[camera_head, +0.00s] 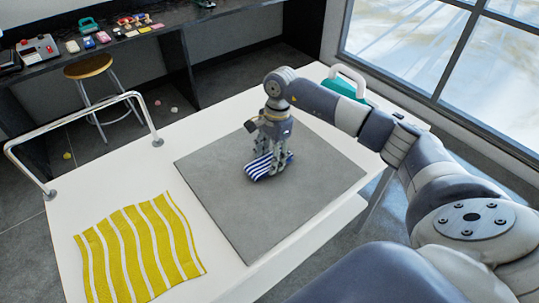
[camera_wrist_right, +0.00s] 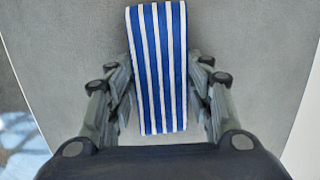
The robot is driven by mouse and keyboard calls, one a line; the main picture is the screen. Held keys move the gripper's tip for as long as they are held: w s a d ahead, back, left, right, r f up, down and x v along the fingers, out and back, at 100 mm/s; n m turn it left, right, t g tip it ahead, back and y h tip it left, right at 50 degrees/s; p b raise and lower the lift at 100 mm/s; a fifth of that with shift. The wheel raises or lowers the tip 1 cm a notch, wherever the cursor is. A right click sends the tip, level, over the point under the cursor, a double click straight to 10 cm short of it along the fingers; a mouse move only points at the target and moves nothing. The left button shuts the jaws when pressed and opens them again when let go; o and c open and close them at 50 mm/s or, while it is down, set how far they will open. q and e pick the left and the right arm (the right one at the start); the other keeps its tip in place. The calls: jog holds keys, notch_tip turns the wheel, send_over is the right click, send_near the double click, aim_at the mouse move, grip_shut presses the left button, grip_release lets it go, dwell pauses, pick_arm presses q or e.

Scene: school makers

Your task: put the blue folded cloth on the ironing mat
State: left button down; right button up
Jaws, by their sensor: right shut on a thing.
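The blue folded cloth (camera_head: 258,168), striped blue and white, is at the middle of the grey ironing mat (camera_head: 215,200). In the right wrist view the cloth (camera_wrist_right: 158,60) lies lengthwise between the fingers, with the mat (camera_wrist_right: 75,70) behind it. My right gripper (camera_head: 272,172) points down over the mat and is shut on the cloth. Its fingers (camera_wrist_right: 158,95) stand on both sides of the cloth. I cannot tell whether the cloth's underside touches the mat. My left gripper is not in view.
A yellow and white striped cloth (camera_head: 140,250) lies flat on the white table (camera_head: 115,180) at left. A teal iron (camera_head: 345,88) stands at the table's far right. A metal rail (camera_head: 75,120) edges the left side. A stool (camera_head: 90,68) stands beyond.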

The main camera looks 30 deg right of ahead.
jog(key=shift+f, duration=0.3)
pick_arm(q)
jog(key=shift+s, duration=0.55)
pick_arm(e)
jog(key=shift+f, duration=0.1)
jog(key=o, duration=0.8)
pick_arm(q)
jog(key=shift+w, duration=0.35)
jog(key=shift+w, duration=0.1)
